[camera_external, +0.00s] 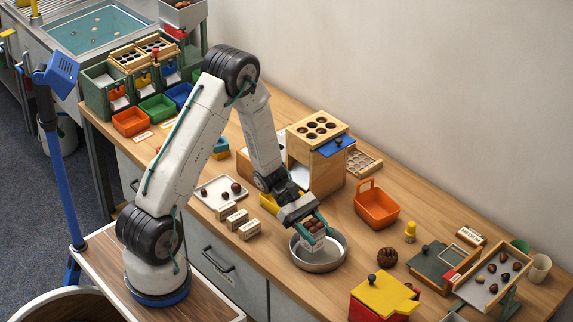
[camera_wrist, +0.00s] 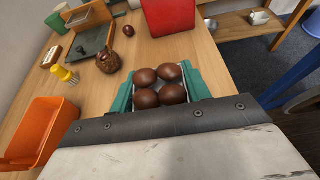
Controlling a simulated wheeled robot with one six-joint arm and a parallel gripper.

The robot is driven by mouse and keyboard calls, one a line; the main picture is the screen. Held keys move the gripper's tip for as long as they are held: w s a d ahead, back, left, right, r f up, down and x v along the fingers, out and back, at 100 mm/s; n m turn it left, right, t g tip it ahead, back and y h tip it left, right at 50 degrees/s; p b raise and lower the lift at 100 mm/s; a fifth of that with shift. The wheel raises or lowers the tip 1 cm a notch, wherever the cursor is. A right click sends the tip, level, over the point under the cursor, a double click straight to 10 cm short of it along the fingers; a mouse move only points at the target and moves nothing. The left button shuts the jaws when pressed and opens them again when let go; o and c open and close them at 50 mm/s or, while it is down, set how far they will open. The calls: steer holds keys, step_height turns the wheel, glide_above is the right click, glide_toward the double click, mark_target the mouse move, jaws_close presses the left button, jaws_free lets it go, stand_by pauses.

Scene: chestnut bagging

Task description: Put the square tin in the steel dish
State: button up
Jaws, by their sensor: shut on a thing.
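The square tin (camera_external: 314,239) holds several brown chestnuts, which also show in the wrist view, with the tin's pale rim (camera_wrist: 184,73) around them. My gripper (camera_external: 314,229) has teal fingers, which grip the tin from both sides in the wrist view (camera_wrist: 160,88). The round steel dish (camera_external: 322,266) stands on the wooden counter. The tin is upright over the dish, in line with its inside. I cannot tell whether the tin touches the dish floor. The dish is hidden in the wrist view.
An orange basket (camera_external: 377,212) stands behind the dish. Small labelled blocks (camera_external: 237,220) and a white tray (camera_external: 207,201) lie to the left.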

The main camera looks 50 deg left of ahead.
mark_target(324, 242)
steer(key=shift+w+d+f, duration=0.1)
steer(key=shift+w+d, duration=0.1)
steer(key=shift+w, duration=0.8)
steer(key=shift+f, duration=1.75)
steer(key=shift+f, duration=0.15)
steer(key=o, duration=1)
steer(key=shift+o, duration=0.2)
